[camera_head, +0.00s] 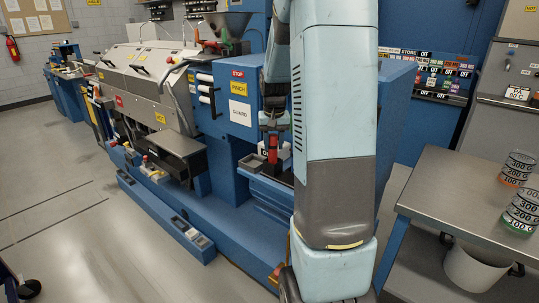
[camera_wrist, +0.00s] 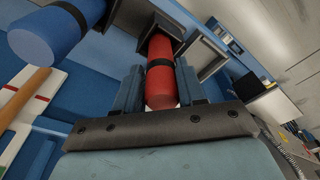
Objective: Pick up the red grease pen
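The red grease pen (camera_wrist: 160,80) is a red cylinder with a dark band, in the middle of the wrist view. Its far end meets a dark square holder or block (camera_wrist: 168,30); I cannot tell whether it still sits in it. My gripper (camera_wrist: 160,85) has one blue finger close against each side of the pen, with no clear gap. In the head view my gripper (camera_head: 272,124) hangs by the machine front, with the red pen (camera_head: 273,150) upright just below it. My own arm covers what lies to the right of it.
A small grey tray (camera_head: 251,162) lies left of the pen. The blue machine (camera_head: 225,165) stands behind. A metal table (camera_head: 460,205) with marked containers stands right.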

